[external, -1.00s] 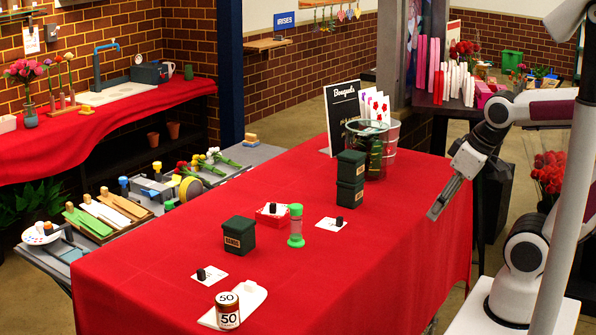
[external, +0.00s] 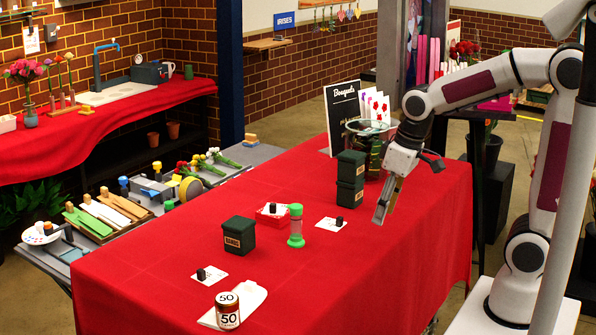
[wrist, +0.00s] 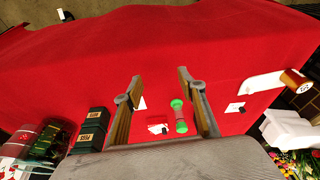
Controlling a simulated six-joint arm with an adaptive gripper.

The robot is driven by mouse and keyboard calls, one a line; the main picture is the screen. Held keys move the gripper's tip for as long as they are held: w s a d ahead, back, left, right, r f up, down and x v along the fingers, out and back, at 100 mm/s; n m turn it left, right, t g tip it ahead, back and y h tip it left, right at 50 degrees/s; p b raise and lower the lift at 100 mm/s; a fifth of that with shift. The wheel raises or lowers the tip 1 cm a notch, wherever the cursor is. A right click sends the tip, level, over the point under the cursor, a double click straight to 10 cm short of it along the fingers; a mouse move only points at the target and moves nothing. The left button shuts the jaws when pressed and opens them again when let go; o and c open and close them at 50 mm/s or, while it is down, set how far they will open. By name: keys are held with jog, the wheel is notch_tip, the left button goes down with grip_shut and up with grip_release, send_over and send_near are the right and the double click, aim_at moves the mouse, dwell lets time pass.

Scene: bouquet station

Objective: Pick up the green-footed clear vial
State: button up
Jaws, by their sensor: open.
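The clear vial (external: 296,226) stands upright on the red-covered table, with a green foot and a green cap. It also shows in the wrist view (wrist: 180,117), seen between my fingers toward the right one. My gripper (external: 381,212) is open and empty, pointing down above the right part of the table, to the right of the vial and apart from it. In the wrist view my gripper (wrist: 155,90) has its two fingers spread wide.
Two stacked dark green boxes (external: 350,180) stand between vial and back glass container. A single green box (external: 239,235) is left of the vial. A "50" can (external: 227,310) stands at the front. The front-right cloth is clear.

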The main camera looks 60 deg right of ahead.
jog(key=n, duration=0.1)
send_near(296, 222)
jog(key=s+d+f, duration=0.2)
jog(key=s+f, duration=0.3)
jog(key=f, duration=0.1)
jog(key=shift+n+t+y, duration=0.3)
jog(key=shift+t, duration=0.5)
jog(key=w+r, duration=0.1)
jog(key=w, duration=0.2)
jog(key=w+r, duration=0.1)
jog(key=w, duration=0.1)
jog(key=shift+a+r, duration=0.3)
jog(key=shift+r, duration=0.05)
jog(key=shift+f, duration=0.1)
jog(key=shift+x, duration=1.25)
jog(key=shift+x, duration=2.6)
jog(key=shift+w+d, duration=0.1)
jog(key=shift+w, duration=0.05)
